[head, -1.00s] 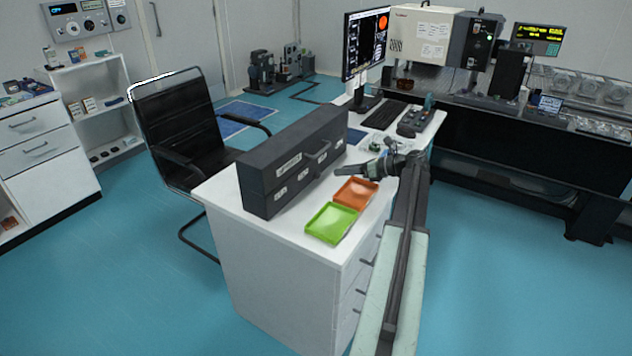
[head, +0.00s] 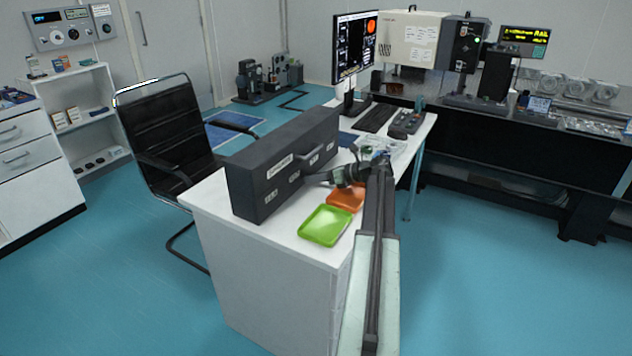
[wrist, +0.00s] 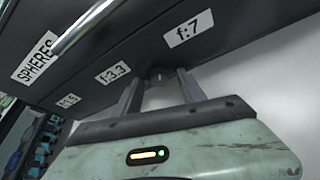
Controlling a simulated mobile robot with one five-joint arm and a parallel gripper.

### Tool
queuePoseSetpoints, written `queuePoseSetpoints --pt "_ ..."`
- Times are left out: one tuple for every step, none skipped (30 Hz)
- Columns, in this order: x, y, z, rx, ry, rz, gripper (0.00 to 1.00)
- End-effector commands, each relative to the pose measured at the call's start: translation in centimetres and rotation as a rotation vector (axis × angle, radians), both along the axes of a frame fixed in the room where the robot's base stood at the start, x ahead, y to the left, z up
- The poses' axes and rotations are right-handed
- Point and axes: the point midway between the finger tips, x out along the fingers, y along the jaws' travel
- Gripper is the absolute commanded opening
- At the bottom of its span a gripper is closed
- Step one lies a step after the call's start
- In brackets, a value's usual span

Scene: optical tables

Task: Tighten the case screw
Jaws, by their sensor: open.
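The dark grey case (head: 262,182) stands on the white desk. In the wrist view its dark face (wrist: 80,50) fills the top, with labels reading SPHERES, f:3.3 and f:7. A small dark round knob, which looks like the case screw (wrist: 159,74), sits below the labels near the case's edge. My gripper (wrist: 159,84) is open, with one finger on each side of the screw. I cannot tell whether the fingers touch it. In the head view my gripper (head: 308,178) is close to the case's labelled front; the screw is too small to make out there.
A green tray (head: 325,226) and an orange tray (head: 342,198), partly covered by my arm, lie before the case. A monitor (head: 355,48), keyboard (head: 374,117) and control box (head: 405,124) are farther back. A black chair (head: 165,120) stands left of the desk.

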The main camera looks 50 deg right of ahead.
Motion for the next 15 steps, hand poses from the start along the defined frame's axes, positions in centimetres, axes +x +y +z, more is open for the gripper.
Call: queuePoseSetpoints --pt "-0.02 -0.01 0.05 0.000 0.000 0.000 0.48" --pt "-0.03 -0.02 0.07 0.000 0.000 0.000 0.48" --pt "-0.04 -0.02 0.07 0.000 0.000 0.000 0.48" --pt "-0.05 -0.03 0.08 0.000 0.000 0.000 0.48" --pt "-0.05 -0.03 0.08 0.000 0.000 0.000 0.39" --pt "-0.06 -0.03 0.08 0.000 0.000 0.000 0.28" --pt "-0.06 -0.04 0.08 0.000 0.000 0.000 0.20" --pt "-0.07 -0.04 0.07 0.000 0.000 0.000 0.11" --pt "-0.08 -0.04 0.08 0.000 0.000 0.000 0.00" --pt "-0.09 -0.05 0.08 0.000 0.000 -0.001 0.00" --pt "-0.09 -0.05 0.08 0.000 0.000 0.000 0.00" --pt "-0.09 -0.06 0.08 0.000 0.000 -0.001 0.00" --pt "-0.10 -0.05 0.08 -0.001 0.000 -0.001 0.00" --pt "-0.11 -0.05 0.08 -0.002 0.000 0.000 0.00" --pt "-0.12 -0.05 0.08 -0.006 -0.001 -0.001 0.00"
